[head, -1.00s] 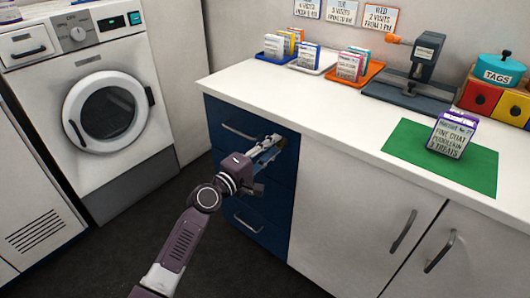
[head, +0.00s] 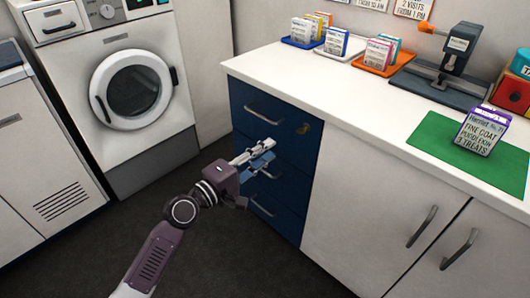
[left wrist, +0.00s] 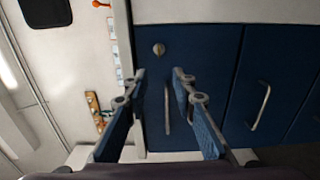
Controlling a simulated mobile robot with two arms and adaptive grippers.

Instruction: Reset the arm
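My left gripper (head: 270,150) is empty, in front of the blue drawer unit (head: 240,115), at about the middle drawer's height. In the left wrist view its two fingers (left wrist: 158,76) are apart with nothing between them. Past them are the blue drawer fronts (left wrist: 200,55), a drawer handle (left wrist: 167,110) and a round lock (left wrist: 158,49). My left arm reaches in from the bottom left of the head view. My right gripper is not in view.
The white counter (head: 300,80) holds trays of cards, a dark press (head: 450,65) and a green mat (head: 425,140) with a purple-topped pack (head: 480,132) on it. A washing machine (head: 135,90) stands at the left. Dark floor (head: 80,250) is clear.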

